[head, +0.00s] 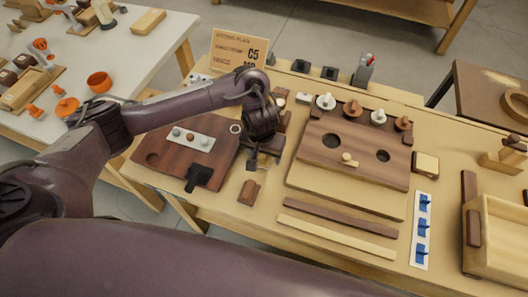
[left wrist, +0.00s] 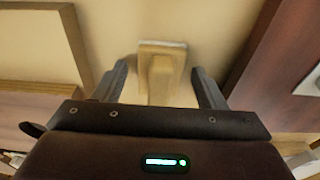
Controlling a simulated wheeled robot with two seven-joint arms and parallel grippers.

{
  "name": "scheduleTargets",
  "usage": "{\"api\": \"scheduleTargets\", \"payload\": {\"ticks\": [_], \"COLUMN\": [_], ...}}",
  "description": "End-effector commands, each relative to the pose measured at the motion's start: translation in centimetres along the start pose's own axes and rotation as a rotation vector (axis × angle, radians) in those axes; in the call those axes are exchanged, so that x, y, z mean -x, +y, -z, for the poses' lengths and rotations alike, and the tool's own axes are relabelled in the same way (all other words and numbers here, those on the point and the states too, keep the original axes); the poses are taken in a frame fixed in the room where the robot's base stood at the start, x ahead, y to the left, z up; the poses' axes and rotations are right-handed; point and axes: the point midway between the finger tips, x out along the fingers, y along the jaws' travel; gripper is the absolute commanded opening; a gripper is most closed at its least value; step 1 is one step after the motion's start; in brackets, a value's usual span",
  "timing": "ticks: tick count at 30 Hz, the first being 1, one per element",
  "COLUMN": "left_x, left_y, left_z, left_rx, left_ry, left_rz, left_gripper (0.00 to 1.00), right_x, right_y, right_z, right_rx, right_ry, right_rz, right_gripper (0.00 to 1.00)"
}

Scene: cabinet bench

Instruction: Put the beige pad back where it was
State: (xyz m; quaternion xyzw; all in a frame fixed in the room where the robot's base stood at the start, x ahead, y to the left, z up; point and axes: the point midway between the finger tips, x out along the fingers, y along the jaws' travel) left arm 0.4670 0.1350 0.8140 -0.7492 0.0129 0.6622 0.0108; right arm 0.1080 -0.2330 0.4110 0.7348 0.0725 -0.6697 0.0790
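My left gripper (head: 263,161) hangs over the bench between the dark brown board on the left and the hole board on the right. In the left wrist view its fingers (left wrist: 160,85) are apart, with a tan block (left wrist: 160,72) seen between them and a gap on either side. In the head view a small reddish-brown block (head: 250,192) lies just below the gripper; I cannot tell if it is the same one. A beige square pad (head: 426,163) sits on a dark base right of the hole board. I cannot tell for sure that it is the task's pad. My right gripper is out of view.
The hole board (head: 350,150) carries a small knob, with several pegs behind it. A dark board (head: 170,150) holds a white strip. Two long bars (head: 335,235), a strip with blue clips (head: 422,230) and a wooden tray (head: 505,235) lie right. A sign (head: 238,50) stands behind.

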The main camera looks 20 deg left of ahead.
Motion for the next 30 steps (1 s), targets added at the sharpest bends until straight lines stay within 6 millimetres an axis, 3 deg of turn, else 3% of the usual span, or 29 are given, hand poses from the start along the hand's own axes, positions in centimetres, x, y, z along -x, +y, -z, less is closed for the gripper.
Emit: {"api": "scheduleTargets", "payload": {"ticks": [8, 22, 30], "left_x": [0.4, 9.7, 12.2], "left_y": [0.0, 0.0, 0.0], "left_z": [0.1, 0.3, 0.1], "left_rx": [0.0, -0.002, -0.001], "left_ry": [0.002, 0.006, 0.001], "left_rz": [-0.001, 0.001, 0.0], "left_gripper": [0.65, 0.65, 0.65], "right_x": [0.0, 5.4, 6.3], "right_y": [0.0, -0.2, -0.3], "right_z": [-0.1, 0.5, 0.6], "right_rx": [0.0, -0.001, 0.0], "right_ry": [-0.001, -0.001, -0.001], "right_rz": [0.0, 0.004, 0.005], "right_gripper": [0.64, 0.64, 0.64]}}
